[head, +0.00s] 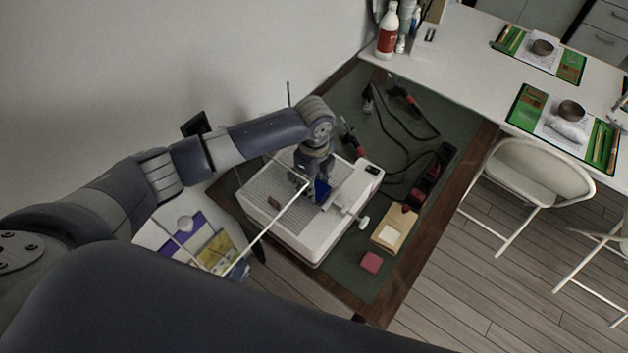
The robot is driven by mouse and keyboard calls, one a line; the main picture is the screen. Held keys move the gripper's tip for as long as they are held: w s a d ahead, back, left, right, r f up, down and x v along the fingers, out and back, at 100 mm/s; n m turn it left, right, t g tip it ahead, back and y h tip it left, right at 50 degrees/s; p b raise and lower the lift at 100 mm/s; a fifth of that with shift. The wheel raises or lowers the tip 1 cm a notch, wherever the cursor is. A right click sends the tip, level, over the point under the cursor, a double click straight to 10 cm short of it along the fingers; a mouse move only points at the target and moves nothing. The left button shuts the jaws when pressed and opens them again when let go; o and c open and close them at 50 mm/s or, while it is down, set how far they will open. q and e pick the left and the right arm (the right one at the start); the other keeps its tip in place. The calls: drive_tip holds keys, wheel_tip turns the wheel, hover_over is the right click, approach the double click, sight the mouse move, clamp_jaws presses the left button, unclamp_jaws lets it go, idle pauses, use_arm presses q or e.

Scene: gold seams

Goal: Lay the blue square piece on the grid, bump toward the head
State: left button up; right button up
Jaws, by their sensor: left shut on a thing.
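My left gripper (312,190) is over the grid and shut on the blue square piece (322,191). The piece is partly hidden by the fingers; its bump cannot be made out, nor whether it touches the grid. The machine's white head part (352,187) stands just right of the gripper. My right gripper is not in view.
A small brown piece (274,202) lies on the grid, left of the gripper. Right of the machine are a wooden block with a pale square (388,236), a pink block (372,262) and black cables (408,128). A white chair (525,185) stands beyond.

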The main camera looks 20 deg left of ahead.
use_arm(q)
drive_tip(key=shift+f, duration=0.55)
drive_tip(key=o, duration=1.2)
drive_tip(key=shift+r, duration=0.2)
drive_tip(key=shift+r+p, duration=2.05)
drive_tip(key=shift+r, duration=1.3)
